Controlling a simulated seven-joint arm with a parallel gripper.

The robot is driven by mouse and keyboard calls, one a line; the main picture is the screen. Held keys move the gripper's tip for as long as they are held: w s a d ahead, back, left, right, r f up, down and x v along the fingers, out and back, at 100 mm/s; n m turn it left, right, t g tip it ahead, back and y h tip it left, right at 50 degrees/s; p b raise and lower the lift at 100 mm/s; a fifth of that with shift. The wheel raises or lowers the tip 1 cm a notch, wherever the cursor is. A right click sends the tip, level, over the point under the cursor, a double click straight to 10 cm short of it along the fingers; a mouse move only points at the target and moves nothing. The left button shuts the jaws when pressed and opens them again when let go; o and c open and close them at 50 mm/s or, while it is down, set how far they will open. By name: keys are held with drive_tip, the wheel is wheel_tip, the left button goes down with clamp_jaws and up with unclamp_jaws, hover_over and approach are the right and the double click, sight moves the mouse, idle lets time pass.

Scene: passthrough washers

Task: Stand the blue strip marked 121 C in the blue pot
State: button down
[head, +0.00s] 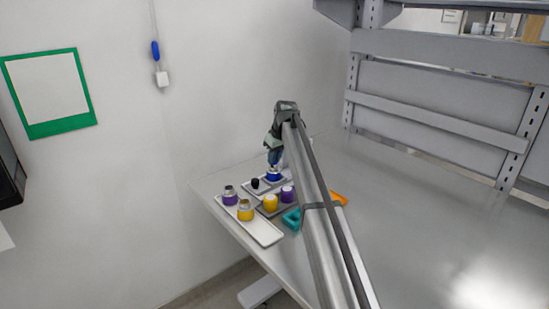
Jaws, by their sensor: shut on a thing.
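My gripper (273,152) points down at the far left part of the table, right above the blue pot (273,177). It is shut on a small blue piece, which looks like the blue strip (274,160). The piece is at or just over the pot's mouth; I cannot tell whether its lower end is inside. The mark 121 C is too small to read. The blue pot stands upright on a grey tray, partly hidden behind my gripper.
A white tray (262,232) in front holds a purple pot (230,199) and a yellow pot (245,214). Nearby are a black piece (255,184), a yellow piece (270,203), a purple piece (287,195), a teal holder (291,219) and an orange thing (339,198). The table's right side is clear.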

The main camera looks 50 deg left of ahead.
drive_tip(key=c, duration=0.6)
unclamp_jaws()
drive_tip(key=shift+r, duration=0.1)
drive_tip(key=shift+r, duration=3.9)
